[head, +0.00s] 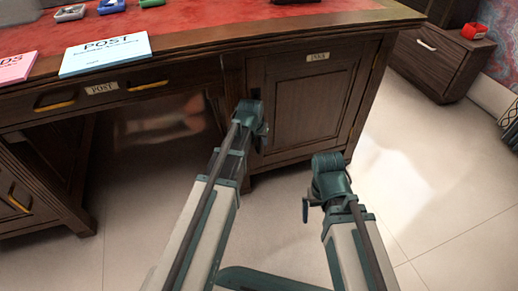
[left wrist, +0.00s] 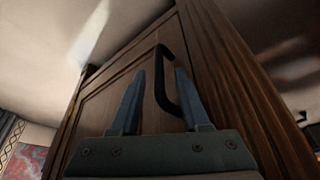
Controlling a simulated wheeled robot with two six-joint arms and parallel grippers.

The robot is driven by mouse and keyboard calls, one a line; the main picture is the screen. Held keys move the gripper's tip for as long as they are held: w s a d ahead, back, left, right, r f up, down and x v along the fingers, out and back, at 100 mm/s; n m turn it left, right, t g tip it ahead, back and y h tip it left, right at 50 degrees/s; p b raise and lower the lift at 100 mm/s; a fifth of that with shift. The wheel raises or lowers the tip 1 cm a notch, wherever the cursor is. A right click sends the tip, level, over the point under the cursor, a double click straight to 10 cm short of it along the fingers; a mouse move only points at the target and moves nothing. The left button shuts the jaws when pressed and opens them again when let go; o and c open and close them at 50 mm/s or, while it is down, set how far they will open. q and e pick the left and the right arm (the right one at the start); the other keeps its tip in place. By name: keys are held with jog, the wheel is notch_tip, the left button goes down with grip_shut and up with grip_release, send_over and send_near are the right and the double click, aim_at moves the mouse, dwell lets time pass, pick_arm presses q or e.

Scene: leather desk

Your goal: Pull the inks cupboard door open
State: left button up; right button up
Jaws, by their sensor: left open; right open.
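The inks cupboard door (head: 307,112) is a dark wood panel under a small INKS label (head: 318,57) at the desk's right end. It looks closed, flush with its frame. My left gripper (head: 258,128) is at the door's left edge, and its fingers are mostly hidden in the head view. In the left wrist view its two fingers (left wrist: 158,98) are open, pointing at the door (left wrist: 105,100). A dark curved handle (left wrist: 168,82) shows between them, nearer the right finger; contact cannot be told. My right gripper (head: 306,207) is empty, low in front of the cupboard.
The desk (head: 200,32) has a red leather top bearing a POST card (head: 105,55) and a pink card (head: 15,66). A POST drawer (head: 115,90) lies left of the cupboard. A separate drawer unit (head: 430,65) stands at right. The floor (head: 410,180) right of the door is clear.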

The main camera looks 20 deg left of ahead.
pick_arm(q)
jog(key=shift+w+f, duration=0.2)
jog(key=shift+f, duration=0.4)
jog(key=shift+r, duration=0.1)
grip_shut()
dwell(1.0)
